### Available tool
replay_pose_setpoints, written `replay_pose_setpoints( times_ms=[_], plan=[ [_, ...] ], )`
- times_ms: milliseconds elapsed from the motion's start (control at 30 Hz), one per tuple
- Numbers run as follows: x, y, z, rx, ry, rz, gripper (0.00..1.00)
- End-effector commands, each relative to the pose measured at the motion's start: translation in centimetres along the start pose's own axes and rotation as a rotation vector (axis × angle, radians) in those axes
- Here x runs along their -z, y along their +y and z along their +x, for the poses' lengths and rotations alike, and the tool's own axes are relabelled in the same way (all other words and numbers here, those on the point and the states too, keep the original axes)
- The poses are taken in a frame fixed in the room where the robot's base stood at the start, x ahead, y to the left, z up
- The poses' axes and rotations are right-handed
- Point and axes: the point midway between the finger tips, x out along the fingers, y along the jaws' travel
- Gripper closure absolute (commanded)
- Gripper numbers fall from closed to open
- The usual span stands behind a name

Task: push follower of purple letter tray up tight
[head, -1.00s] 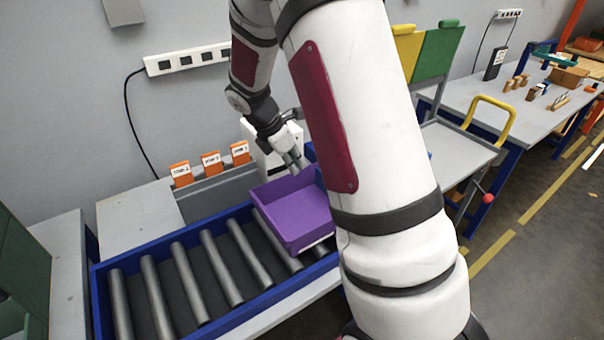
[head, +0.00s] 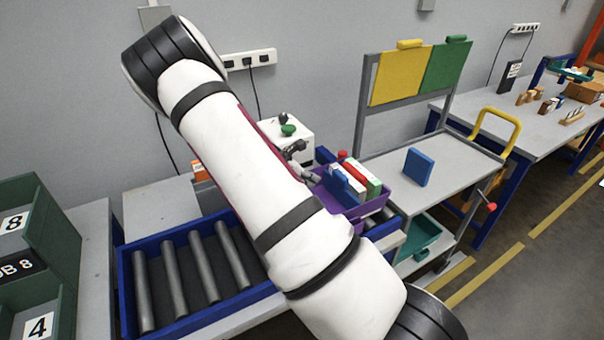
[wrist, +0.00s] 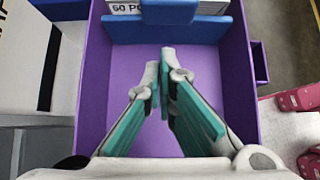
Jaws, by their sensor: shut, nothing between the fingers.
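The purple letter tray (head: 376,209) sits on the roller conveyor, partly hidden by my arm in the head view. Red, white and green upright items stand in it, with the blue follower (head: 341,186) at their left side. In the wrist view the purple tray (wrist: 95,75) surrounds my gripper (wrist: 160,60), whose teal-padded fingers are shut and empty over the bare tray floor. The blue follower (wrist: 168,30) stands ahead of the fingertips, with a gap in the picture. A white box with print (wrist: 122,6) is just behind it. In the head view my gripper is mostly hidden.
The blue-edged conveyor (head: 190,325) has bare rollers left of the tray. A white box with a green knob (head: 288,130) stands behind. A grey cart (head: 450,165) holding a blue block (head: 418,167) is at the right. Green numbered bins (head: 40,230) stand at the far left.

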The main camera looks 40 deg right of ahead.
Motion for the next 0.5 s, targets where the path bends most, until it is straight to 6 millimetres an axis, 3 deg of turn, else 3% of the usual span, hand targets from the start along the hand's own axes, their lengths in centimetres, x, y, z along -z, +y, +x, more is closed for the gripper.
replay_pose_setpoints(
  times_ms=[133,300,500],
  plan=[
    [-0.4,-0.2,2.8,0.002,-0.001,0.0,1.0],
    [-2.1,-0.1,4.2,0.0,0.0,0.001,1.0],
    [-2.8,0.0,5.0,-0.001,0.001,0.0,1.0]
  ],
)
